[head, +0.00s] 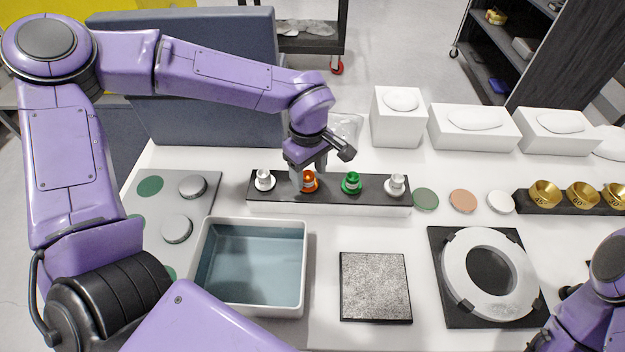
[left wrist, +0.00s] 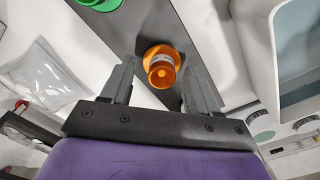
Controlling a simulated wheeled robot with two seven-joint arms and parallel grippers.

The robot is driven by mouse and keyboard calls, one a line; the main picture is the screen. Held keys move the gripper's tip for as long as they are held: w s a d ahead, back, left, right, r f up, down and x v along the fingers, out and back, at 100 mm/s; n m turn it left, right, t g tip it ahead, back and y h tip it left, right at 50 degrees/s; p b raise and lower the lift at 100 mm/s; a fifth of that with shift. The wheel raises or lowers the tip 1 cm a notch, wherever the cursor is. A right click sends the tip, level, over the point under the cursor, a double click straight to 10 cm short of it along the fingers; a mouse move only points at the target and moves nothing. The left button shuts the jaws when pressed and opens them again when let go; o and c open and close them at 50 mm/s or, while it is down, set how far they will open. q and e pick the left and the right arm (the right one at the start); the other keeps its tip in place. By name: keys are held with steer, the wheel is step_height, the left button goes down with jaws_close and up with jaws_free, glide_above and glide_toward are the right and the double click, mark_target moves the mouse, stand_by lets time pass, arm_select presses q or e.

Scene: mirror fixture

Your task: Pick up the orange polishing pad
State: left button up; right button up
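The orange polishing pad (head: 310,183), a round orange base with a knobbed, white-banded handle, stands on the long dark rack (head: 330,205), second from the left. My left gripper (head: 308,172) is over it, pointing down and partly hiding it. In the left wrist view the orange pad (left wrist: 160,66) shows between the two grey fingers of my left gripper (left wrist: 160,72). The fingers are apart, with visible gaps on both sides of the handle. My right arm (head: 600,275) shows at the lower right; the state of its gripper cannot be made out.
A white-handled piece (head: 264,180) and a green one (head: 351,183) flank the orange pad on the rack; another white one (head: 396,185) is at its right end. A water basin (head: 250,270) stands in front. A flat peach disc (head: 462,200) lies right of the rack.

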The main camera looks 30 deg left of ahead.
arm_select(q)
steer(key=shift+a, duration=0.1)
steer(key=c, duration=0.9)
steer(key=shift+c, duration=0.2)
steer(key=shift+w+r, duration=0.1)
